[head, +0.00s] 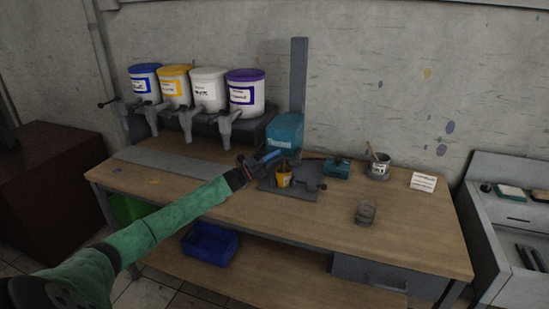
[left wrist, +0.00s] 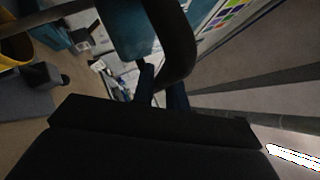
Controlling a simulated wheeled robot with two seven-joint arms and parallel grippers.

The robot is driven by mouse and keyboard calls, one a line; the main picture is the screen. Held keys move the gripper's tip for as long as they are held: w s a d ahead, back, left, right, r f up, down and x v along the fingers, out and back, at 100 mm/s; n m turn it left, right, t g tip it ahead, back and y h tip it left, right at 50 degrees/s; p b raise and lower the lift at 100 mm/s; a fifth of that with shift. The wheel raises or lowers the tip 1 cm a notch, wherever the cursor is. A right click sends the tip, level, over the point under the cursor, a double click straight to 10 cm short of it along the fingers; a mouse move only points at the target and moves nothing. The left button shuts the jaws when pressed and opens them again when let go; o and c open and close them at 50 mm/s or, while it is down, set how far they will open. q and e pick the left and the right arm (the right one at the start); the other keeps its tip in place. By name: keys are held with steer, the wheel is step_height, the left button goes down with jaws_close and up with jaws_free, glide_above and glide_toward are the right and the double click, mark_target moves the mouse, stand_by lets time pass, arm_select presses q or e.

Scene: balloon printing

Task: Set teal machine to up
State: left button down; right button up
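The teal machine (head: 284,133) stands on the workbench at the foot of a tall grey column. Its dark base plate (head: 300,188) carries a small yellow cup (head: 284,181). A blue bar, seemingly its lever (head: 272,155), sticks out at the machine's front left. My left gripper (head: 256,163) is at this bar, just left of the machine. I cannot tell whether its fingers are closed on the bar. In the left wrist view, a teal part (left wrist: 128,30) and a dark curved piece lie close ahead. My right gripper is not in view.
Several paint buckets (head: 208,90) with spouts stand on a rack at the back left. A small teal box (head: 336,168), a grey pot (head: 378,170), a glass (head: 365,212) and a white card (head: 423,181) stand to the right. The bench's front right is clear.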

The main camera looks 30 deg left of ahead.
mark_target(273, 131)
arm_select(q)
step_height(273, 131, up, 11)
steer(key=shift+a+r+b, duration=0.1)
steer(key=shift+b, duration=0.85)
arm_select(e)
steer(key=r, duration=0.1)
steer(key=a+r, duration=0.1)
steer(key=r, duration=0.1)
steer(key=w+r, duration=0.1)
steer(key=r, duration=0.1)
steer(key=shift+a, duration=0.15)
arm_select(q)
steer(key=c, duration=1.4)
jaws_free()
steer(key=shift+s+a+f, duration=0.1)
steer(key=shift+s+f, duration=0.1)
steer(key=shift+f, duration=0.15)
steer(key=b+v, duration=0.3)
steer(key=v, duration=0.4)
steer(key=shift+b, duration=0.3)
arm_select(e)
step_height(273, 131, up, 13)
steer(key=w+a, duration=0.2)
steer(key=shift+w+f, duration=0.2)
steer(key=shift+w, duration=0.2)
arm_select(q)
steer(key=shift+s+r, duration=0.1)
